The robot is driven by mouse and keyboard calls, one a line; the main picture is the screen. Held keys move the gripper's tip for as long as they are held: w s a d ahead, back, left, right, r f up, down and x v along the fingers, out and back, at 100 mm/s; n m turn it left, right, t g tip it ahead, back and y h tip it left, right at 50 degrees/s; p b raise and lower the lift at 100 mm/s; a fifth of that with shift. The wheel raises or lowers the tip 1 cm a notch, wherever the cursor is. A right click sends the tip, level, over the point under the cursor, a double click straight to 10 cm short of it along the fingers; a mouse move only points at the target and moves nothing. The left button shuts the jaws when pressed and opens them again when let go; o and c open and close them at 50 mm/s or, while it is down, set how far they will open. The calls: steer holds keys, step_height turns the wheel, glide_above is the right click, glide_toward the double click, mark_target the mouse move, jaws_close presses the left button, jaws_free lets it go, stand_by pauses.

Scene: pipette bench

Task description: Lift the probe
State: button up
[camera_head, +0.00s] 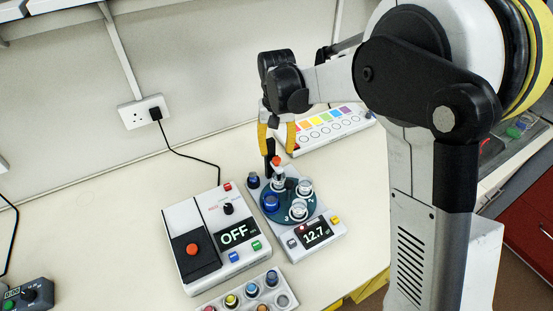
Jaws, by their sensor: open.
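The thing I take for the probe is a slim upright piece with an orange-red top (276,160).
Clear cups (298,209) and a blue-topped one (271,202) sit on the carousel. A white box reading OFF (236,233) stands left. A rack of coloured caps (250,290) lies in front, a colour-chart panel (326,128) behind.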

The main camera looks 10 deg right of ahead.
mark_target(277, 159)
step_height(277, 159, down, 4)
steer(key=shift+f+b, duration=0.15)
steer(key=shift+b, duration=0.2)
jaws_close()
step_height(277, 159, up, 6)
steer(key=p, duration=0.3)
steer(key=shift+f, duration=0.15)
jaws_free()
